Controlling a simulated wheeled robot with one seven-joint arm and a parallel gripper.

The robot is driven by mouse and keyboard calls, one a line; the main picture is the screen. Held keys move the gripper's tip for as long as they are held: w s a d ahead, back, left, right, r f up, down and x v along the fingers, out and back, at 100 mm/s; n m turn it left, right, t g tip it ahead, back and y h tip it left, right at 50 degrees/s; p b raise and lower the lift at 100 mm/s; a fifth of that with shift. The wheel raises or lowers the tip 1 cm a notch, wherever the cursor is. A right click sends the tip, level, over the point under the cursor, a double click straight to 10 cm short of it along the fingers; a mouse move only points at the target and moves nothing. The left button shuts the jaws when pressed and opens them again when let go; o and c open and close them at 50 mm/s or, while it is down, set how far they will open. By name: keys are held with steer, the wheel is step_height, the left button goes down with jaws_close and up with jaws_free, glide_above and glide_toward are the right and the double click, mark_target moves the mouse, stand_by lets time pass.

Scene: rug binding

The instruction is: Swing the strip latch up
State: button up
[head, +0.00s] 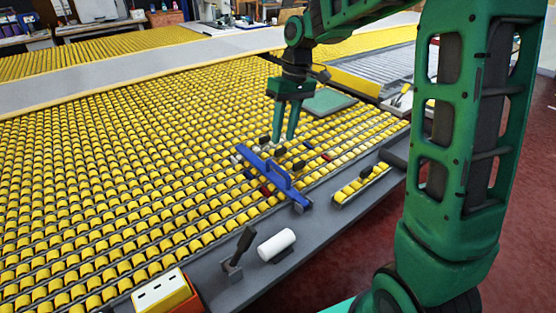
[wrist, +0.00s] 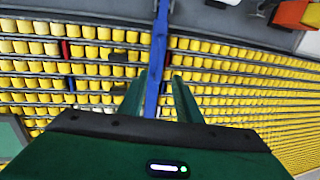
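A long blue bar (head: 274,174) lies over the yellow roller bed near its front edge. It looks like the strip latch, though I cannot be sure; it lies low, with a raised blue piece along its middle. My gripper (head: 283,139) points down just behind the bar, its two green fingers parted and nothing visibly held. In the wrist view the blue bar (wrist: 158,50) runs lengthwise into the gap between the fingers (wrist: 160,80), with gaps showing beside it. I cannot tell how far the fingertips are above the bed.
A black lever (head: 244,240) on a grey bracket and a white cylinder (head: 276,244) sit on the grey front ledge (head: 225,283). A white-topped orange box (head: 162,293) is at bottom left. Small dark and red pieces (head: 266,189) lie around the bar. A green-grey pad (head: 328,102) is behind my gripper.

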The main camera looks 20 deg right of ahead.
glide_toward(268, 166)
steer(key=s+f, duration=0.2)
steer(key=f, duration=0.1)
steer(key=s+f, duration=0.2)
steer(key=shift+d+f, duration=0.1)
steer(key=shift+d, duration=0.15)
jaws_close()
steer(key=shift+d, duration=0.15)
